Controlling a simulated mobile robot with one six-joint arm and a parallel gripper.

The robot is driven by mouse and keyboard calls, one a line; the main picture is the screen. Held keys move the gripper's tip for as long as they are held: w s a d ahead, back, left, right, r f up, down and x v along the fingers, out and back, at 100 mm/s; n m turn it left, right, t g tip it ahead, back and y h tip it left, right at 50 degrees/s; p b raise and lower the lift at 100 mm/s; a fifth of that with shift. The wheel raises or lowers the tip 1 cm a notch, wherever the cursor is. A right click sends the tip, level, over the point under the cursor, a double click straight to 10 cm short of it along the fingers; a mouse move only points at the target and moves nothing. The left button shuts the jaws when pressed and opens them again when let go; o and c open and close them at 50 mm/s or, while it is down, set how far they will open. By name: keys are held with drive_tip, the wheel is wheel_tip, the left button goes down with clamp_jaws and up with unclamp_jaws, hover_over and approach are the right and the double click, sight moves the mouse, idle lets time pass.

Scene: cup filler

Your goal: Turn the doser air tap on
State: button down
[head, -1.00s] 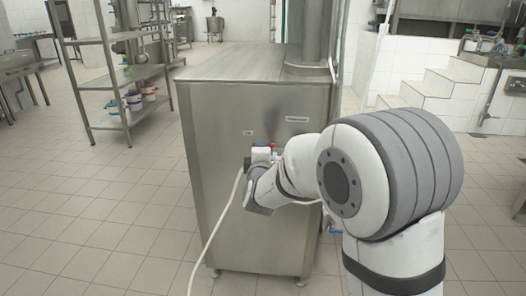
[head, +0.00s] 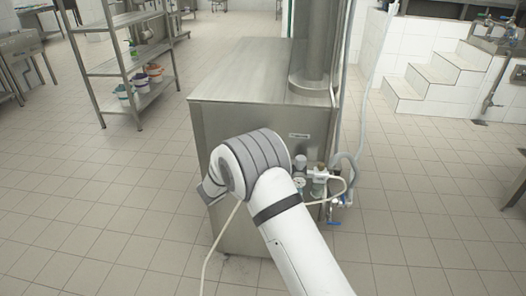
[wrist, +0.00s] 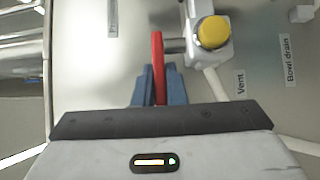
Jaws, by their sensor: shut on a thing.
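A red tap lever (wrist: 158,48) shows in the wrist view, beside a grey fitting with a yellow round knob (wrist: 213,32). The lever points straight up the picture from between the blue fingers of my gripper (wrist: 159,82). The fingers are shut on the lever, one on each side. The lever's lower end is hidden between the fingers. In the head view my arm covers the lever and the fingertips, in front of the steel cabinet (head: 245,120).
"Vent" (wrist: 241,83) and "Bowl drain" (wrist: 288,60) labels are right of the knob. A blue-handled valve (head: 337,201), a gauge (head: 299,183) and hoses crowd the cabinet's right side. A pale hose (head: 217,245) hangs to the floor. A shelf rack (head: 128,80) stands at left; open floor lies between.

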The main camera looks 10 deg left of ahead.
drive_tip(key=shift+w+m+g+h+p, duration=0.2)
drive_tip(key=shift+m+g+h+p, duration=0.3)
drive_tip(key=shift+h+p, duration=0.1)
drive_tip(key=shift+g, duration=0.3)
drive_tip(key=c, duration=1.8)
unclamp_jaws()
drive_tip(key=shift+w, duration=0.1)
drive_tip(key=shift+o, duration=0.2)
drive_tip(key=v, duration=0.7)
drive_tip(key=shift+s+a+p, duration=0.3)
drive_tip(key=shift+p, duration=0.15)
drive_tip(key=shift+f, duration=0.15)
